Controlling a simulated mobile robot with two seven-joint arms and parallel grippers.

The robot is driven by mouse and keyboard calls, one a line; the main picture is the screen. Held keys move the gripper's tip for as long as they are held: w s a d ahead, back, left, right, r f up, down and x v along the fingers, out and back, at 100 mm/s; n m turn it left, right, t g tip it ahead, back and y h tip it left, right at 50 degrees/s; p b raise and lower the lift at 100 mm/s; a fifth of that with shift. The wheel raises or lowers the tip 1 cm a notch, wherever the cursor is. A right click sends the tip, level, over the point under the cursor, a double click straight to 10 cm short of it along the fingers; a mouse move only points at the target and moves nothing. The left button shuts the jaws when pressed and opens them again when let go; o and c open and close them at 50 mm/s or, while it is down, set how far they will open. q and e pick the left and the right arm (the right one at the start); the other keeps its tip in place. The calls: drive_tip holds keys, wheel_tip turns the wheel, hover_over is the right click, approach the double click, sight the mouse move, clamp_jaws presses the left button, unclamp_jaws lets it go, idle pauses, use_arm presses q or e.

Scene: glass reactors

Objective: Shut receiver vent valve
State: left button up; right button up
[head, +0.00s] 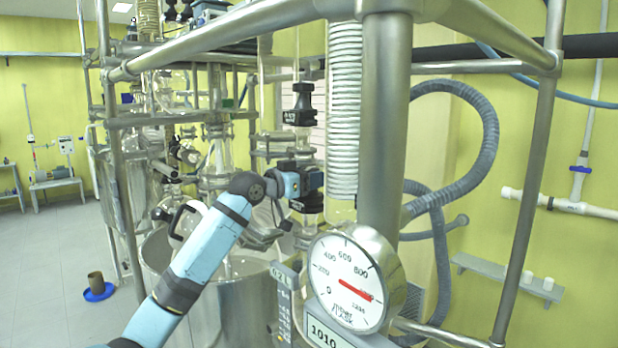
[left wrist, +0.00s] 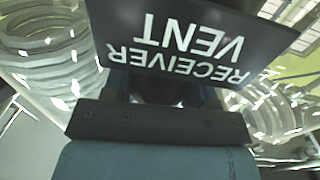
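A dark plate lettered "RECEIVER VENT" (left wrist: 190,45) fills the upper middle of the left wrist view, upside down and very close. My left gripper (head: 312,181) is among the glass pipework, left of the ribbed glass column in the head view. In the left wrist view its blue-grey body and dark bar lie just below the plate. The plate hides the fingertips, and the valve handle does not show clearly. I cannot tell whether the fingers are open or shut, or touching the valve. My right gripper is not in view.
A black valve fitting (head: 300,104) sits on the pipe above my left gripper. A round pressure gauge (head: 347,283) and a thick steel post (head: 385,120) stand close on the right. Steel frame bars and a grey corrugated hose (head: 485,150) surround the space. Open floor is at far left.

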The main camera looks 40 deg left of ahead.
use_arm(q)
drive_tip(key=shift+c, duration=0.4)
drive_tip(key=shift+a+f+m+h+b, duration=0.15)
drive_tip(key=shift+m+h+b, duration=0.45)
drive_tip(key=shift+h+b, duration=0.35)
drive_tip(key=shift+m+g+h+b, duration=0.5)
drive_tip(key=shift+h+b, duration=0.25)
drive_tip(key=shift+h, duration=0.1)
drive_tip(key=shift+m+h+b, duration=0.3)
drive_tip(key=shift+m+h, duration=0.1)
drive_tip(key=shift+h, duration=0.1)
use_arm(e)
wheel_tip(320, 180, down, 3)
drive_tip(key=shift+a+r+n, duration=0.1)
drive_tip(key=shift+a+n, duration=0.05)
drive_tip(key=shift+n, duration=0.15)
use_arm(q)
drive_tip(key=o, duration=0.6)
drive_tip(key=shift+o, duration=0.2)
